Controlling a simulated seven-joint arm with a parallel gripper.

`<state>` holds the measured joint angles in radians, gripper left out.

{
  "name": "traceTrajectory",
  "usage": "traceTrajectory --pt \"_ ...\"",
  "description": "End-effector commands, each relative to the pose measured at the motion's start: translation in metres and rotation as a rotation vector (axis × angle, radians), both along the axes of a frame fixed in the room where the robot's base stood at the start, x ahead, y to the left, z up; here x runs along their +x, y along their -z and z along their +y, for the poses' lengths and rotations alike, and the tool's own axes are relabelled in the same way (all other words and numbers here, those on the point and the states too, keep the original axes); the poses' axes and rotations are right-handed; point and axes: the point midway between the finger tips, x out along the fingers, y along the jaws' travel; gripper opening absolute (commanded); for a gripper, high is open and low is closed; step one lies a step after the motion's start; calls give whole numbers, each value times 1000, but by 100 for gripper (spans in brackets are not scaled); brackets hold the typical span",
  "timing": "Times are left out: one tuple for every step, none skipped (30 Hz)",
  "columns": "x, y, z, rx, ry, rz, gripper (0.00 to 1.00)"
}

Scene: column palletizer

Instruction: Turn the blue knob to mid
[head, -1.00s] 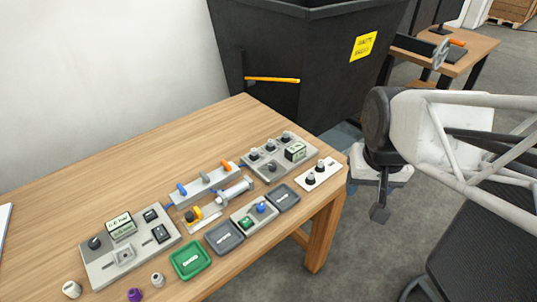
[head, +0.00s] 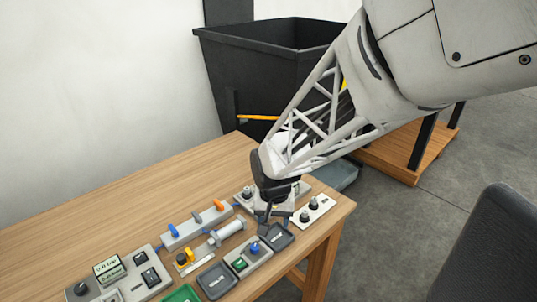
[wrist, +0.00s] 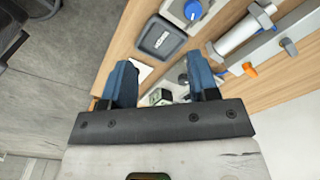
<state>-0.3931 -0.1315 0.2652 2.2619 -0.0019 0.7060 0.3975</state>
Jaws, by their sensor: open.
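The blue knob (head: 255,247) sits on a small light-grey box (head: 262,259) beside a green part, near the front edge of the table. In the wrist view the blue knob (wrist: 193,10) is at the top edge, on its light box. My gripper (head: 273,218) is above the right part of the table, just behind and right of the knob in the head view. In the wrist view its two blue fingers (wrist: 160,65) stand wide apart, with nothing held between them. The knob is beyond the fingertips and not touched. Its pointer setting is too small to read.
A white two-knob panel (head: 312,210) is at the right edge. A slider unit with orange and blue levers (head: 197,224) lies behind. A black bin (head: 265,70) stands beyond the table.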

Motion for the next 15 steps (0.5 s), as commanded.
traceTrajectory --pt "3 11 11 -4 -4 12 54" --pt "4 17 16 -5 -4 15 54" --pt "6 23 24 -7 -5 19 54" --pt "8 27 28 -7 -5 21 54" --pt "9 31 32 -8 -4 24 54" --pt "9 37 38 -10 -4 28 54" --pt "10 40 41 -11 -4 31 54" --pt "10 43 44 -12 -5 32 54" --pt "11 46 47 -13 -4 34 54" --pt "12 48 49 -13 -4 35 54" --pt "12 50 51 -14 -3 36 54" --pt "12 52 53 -14 -3 37 54" --pt "13 53 54 -14 -2 37 54" --pt "13 53 54 -14 -2 37 54" --pt "13 54 55 -14 -2 37 54"
